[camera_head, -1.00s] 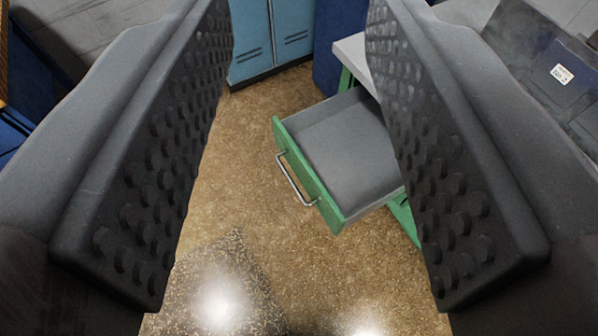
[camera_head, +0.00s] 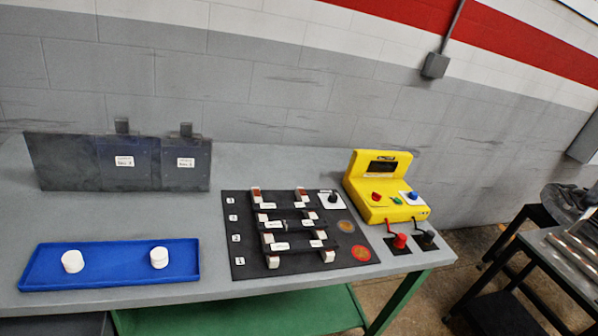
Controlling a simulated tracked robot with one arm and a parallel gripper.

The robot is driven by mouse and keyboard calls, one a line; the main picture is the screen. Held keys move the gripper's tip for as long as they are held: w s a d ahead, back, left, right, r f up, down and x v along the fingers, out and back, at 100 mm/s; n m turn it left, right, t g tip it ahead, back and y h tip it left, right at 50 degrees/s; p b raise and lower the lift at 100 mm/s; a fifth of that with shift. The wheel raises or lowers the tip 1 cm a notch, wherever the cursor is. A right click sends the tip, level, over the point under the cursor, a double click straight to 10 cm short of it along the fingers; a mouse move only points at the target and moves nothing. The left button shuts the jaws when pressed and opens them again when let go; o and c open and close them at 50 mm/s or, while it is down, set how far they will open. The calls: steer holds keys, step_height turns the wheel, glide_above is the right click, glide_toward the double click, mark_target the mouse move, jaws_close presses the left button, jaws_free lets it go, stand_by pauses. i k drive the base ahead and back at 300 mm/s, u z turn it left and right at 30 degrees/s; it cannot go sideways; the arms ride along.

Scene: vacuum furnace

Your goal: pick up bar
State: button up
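Several dark bars with small white labels (camera_head: 280,224) lie crosswise on two rows of pale and reddish-brown supports. They sit on a black mat (camera_head: 245,262) on the grey workbench. The mat has numbered white tags down its left side. Which bar is meant cannot be told. Several metallic rods or bars (camera_head: 570,248) also lie on another table at the right edge, partly cut off. My gripper is outside this view.
A blue tray (camera_head: 115,271) with two white round pieces is at the left. The grey bench (camera_head: 260,165) is bare behind the mat.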

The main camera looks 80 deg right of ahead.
mark_target(284, 225)
steer(key=z, duration=1.65)
steer(key=k, duration=0.55)
steer(key=u, duration=0.05)
steer(key=i, duration=0.6)
steer(key=z, duration=0.5)
steer(key=i, duration=0.8)
steer(key=z, duration=0.35)
